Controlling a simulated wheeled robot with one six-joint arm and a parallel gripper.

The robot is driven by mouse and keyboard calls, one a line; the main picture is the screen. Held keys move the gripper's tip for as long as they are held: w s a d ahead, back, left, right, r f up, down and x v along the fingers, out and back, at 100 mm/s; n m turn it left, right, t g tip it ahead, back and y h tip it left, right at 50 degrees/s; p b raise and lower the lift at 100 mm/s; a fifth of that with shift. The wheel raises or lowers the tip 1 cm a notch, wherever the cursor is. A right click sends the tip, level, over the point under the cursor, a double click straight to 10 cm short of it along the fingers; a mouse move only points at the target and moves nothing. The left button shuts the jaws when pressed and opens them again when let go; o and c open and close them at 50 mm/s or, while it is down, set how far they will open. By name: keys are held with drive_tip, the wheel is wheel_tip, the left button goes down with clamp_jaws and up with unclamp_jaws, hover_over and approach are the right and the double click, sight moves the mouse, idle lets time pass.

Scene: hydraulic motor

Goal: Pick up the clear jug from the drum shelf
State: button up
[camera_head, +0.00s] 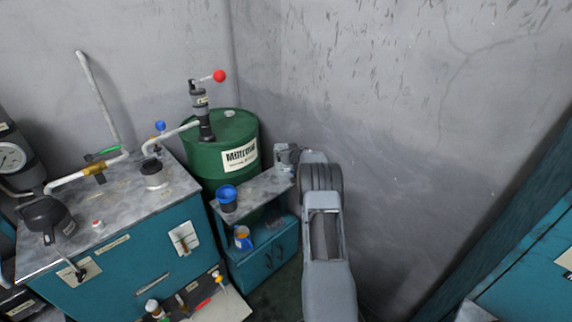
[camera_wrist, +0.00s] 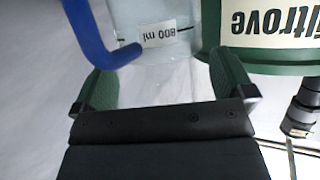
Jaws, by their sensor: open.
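The clear jug (camera_wrist: 150,12) shows upside down at the top of the wrist view, with an "800 ml" label and a blue handle on its left. My gripper's green-padded fingers (camera_wrist: 167,78) are spread to either side of the jug's near edge. No grip on it shows, and I cannot tell how deep the jug sits between them. In the head view my gripper (camera_head: 287,156) is at the right end of the grey shelf (camera_head: 258,188), beside the green drum (camera_head: 222,168). I cannot make out the jug there; my gripper seems to hide it.
The drum's label side (camera_wrist: 270,60) is close on the right in the wrist view. A blue cup (camera_head: 227,200) stands on the shelf's left part, with an orange-and-blue can (camera_head: 243,238) below. A teal cabinet (camera_head: 130,255) stands left. The grey wall (camera_head: 400,120) is close behind my arm.

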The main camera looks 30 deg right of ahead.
drive_tip(key=shift+p+x, duration=0.35)
drive_tip(key=shift+x, duration=0.95)
drive_tip(key=shift+c, duration=0.3)
drive_tip(key=c, duration=0.7)
drive_tip(key=shift+c, duration=0.6)
drive_tip(key=shift+r, duration=0.2)
